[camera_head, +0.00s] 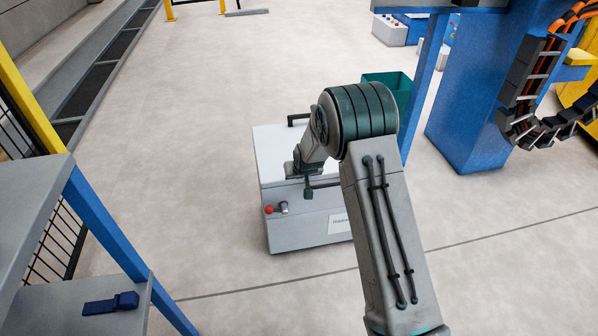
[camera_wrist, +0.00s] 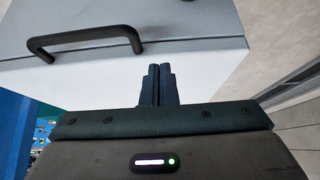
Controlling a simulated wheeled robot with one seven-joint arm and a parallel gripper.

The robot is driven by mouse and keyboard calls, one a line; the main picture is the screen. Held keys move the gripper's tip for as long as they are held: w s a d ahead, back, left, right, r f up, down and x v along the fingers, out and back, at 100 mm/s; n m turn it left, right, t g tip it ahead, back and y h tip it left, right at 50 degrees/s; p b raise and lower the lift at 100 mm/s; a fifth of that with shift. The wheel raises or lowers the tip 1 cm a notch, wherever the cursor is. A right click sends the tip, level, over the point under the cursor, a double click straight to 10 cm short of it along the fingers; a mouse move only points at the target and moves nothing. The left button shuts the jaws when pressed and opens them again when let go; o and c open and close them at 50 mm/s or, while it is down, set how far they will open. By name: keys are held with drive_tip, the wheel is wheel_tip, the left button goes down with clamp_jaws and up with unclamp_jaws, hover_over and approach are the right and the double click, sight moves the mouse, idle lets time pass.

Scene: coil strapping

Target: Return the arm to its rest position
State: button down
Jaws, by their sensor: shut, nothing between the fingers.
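My arm reaches up from the lower right of the head view, bends at a dark green joint and points down toward a grey-white cabinet. My gripper (camera_wrist: 159,85) shows in the wrist view with its two dark fingers together and nothing between them. In the head view the forearm hides part of the cabinet, and the fingertips are hard to make out. The cabinet (camera_head: 290,225) has a white top, and a dark handle shows beside the fingers in the wrist view (camera_wrist: 85,42). I cannot tell whether the fingers touch the cabinet.
A red knob (camera_head: 269,209) sits on the cabinet front. A green bin (camera_head: 397,83) stands behind the arm. A blue machine column (camera_head: 478,95) with a cable chain is at right. A grey shelf (camera_head: 60,308) at lower left holds a dark blue tool (camera_head: 111,303). Open floor lies left.

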drive_tip(key=s+d+f, duration=0.2)
drive_tip(key=s+f, duration=0.1)
drive_tip(key=s, duration=0.4)
drive_tip(key=s+d+r+p, duration=0.3)
drive_tip(key=r+p, duration=0.1)
drive_tip(key=r, duration=0.5)
drive_tip(key=s+d+r+m+g+p, duration=0.15)
drive_tip(key=s+r+p, duration=0.25)
drive_tip(key=r, duration=0.6)
drive_tip(key=s+d+r+p, duration=0.3)
drive_tip(key=r, duration=0.6)
drive_tip(key=s+d+r+p, duration=0.2)
drive_tip(key=s+r+p, duration=0.2)
drive_tip(key=s+r, duration=0.3)
drive_tip(key=s+d+r+m+g+h+p, duration=0.1)
drive_tip(key=s+d+r+p, duration=0.1)
drive_tip(key=s+r+p, duration=0.2)
drive_tip(key=s+d+r+g+p, duration=0.1)
drive_tip(key=s+d+r+p, duration=0.2)
drive_tip(key=s+r, duration=0.7)
drive_tip(key=shift+s+r+p, duration=0.15)
drive_tip(key=shift+s+p, duration=0.25)
drive_tip(key=shift+p, duration=0.05)
